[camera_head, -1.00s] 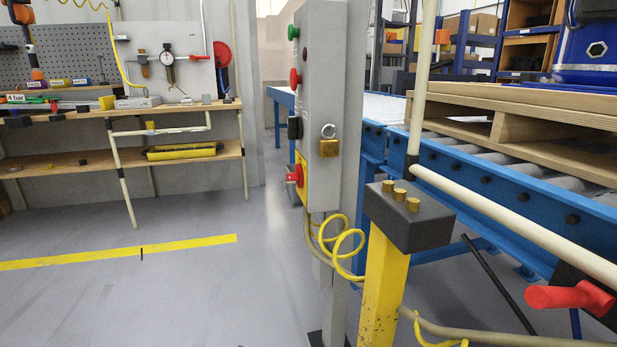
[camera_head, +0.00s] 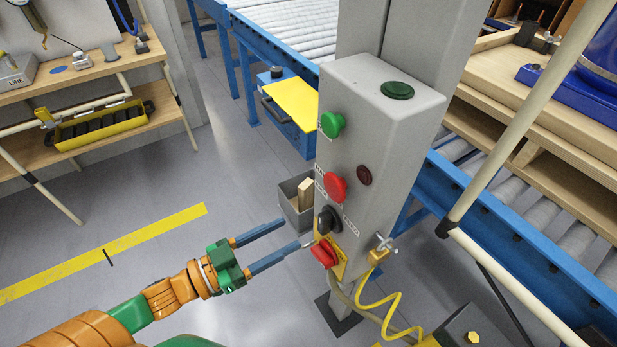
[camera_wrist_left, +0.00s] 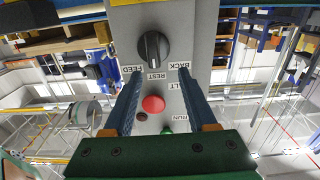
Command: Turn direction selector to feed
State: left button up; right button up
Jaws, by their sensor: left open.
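The direction selector (camera_head: 328,219) is a black rotary knob on the front face of the grey control box (camera_head: 345,140), below the red button. In the left wrist view the selector knob (camera_wrist_left: 153,47) appears near the top, with labels FEED, REST and BACK around it. Its ridge looks roughly in line with the REST label. My left gripper (camera_head: 292,233) is open and empty, its two blue fingers pointing at the box just left of the knob. In the left wrist view the open fingers (camera_wrist_left: 160,76) stand either side of the labels, with the knob beyond their tips. My right gripper is out of view.
A green button (camera_head: 332,124), a red button (camera_head: 335,187) and a red switch on a yellow plate (camera_head: 324,254) are close to the selector. A padlock (camera_head: 378,257) hangs at the box's side. A pale rail (camera_head: 530,110) and roller conveyor (camera_head: 530,225) stand right. Floor at left is clear.

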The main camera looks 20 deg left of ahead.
aim_at(320, 222)
pick_arm(q)
jog(key=x, duration=0.4)
jog(key=d+x, duration=0.1)
jog(key=x, duration=0.1)
jog(key=shift+s+d+r, duration=0.15)
jog(key=shift+s+r, duration=0.1)
jog(key=shift+w+d+f, duration=0.1)
jog(key=shift+w+f, duration=0.05)
jog(key=shift+w, duration=0.25)
jog(key=shift+c, duration=0.8)
grip_shut()
